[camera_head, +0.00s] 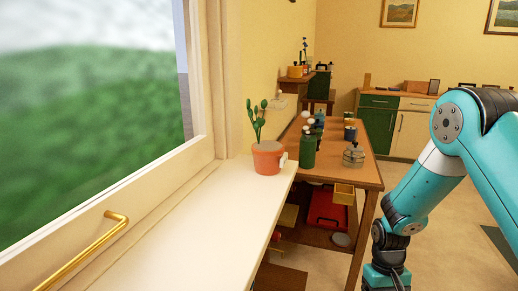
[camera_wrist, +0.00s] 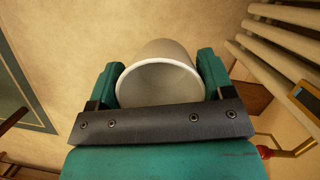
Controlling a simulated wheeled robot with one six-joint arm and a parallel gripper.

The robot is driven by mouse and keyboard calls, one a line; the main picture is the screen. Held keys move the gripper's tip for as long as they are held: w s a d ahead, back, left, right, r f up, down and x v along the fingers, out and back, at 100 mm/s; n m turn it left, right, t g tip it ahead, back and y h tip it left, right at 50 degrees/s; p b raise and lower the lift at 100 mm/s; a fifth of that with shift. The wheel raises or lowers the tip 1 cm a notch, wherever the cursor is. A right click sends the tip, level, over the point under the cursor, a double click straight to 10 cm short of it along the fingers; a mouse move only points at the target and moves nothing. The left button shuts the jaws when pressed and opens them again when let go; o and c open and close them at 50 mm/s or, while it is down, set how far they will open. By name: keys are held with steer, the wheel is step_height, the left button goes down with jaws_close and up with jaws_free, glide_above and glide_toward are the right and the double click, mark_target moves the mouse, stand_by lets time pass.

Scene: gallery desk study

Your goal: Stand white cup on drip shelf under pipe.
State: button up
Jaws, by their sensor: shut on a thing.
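The white cup (camera_wrist: 158,52) is in the wrist view, between the two teal fingers of my gripper (camera_wrist: 160,72). The gripper is shut on it, one finger on each side. The cup's round rim faces the camera, and its far end is hidden. In the head view my arm comes down at the right, and its lower end leaves the bottom edge, so the gripper and cup do not show there. I cannot make out a drip shelf or a pipe for sure in either view.
A potted cactus (camera_head: 267,157) stands at the end of the white windowsill (camera_head: 190,225). Beyond it is a wooden table (camera_head: 335,166) with a green vase (camera_head: 308,150) and jars. Pale slats (camera_wrist: 280,50) are at the right of the wrist view. Floor shows between table and arm.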

step_height(320, 180, up, 6)
steer(key=s+p, duration=0.1)
steer(key=p, duration=0.3)
steer(key=shift+s+r+p, duration=0.25)
steer(key=shift+s+p, duration=0.05)
steer(key=shift+p, duration=0.1)
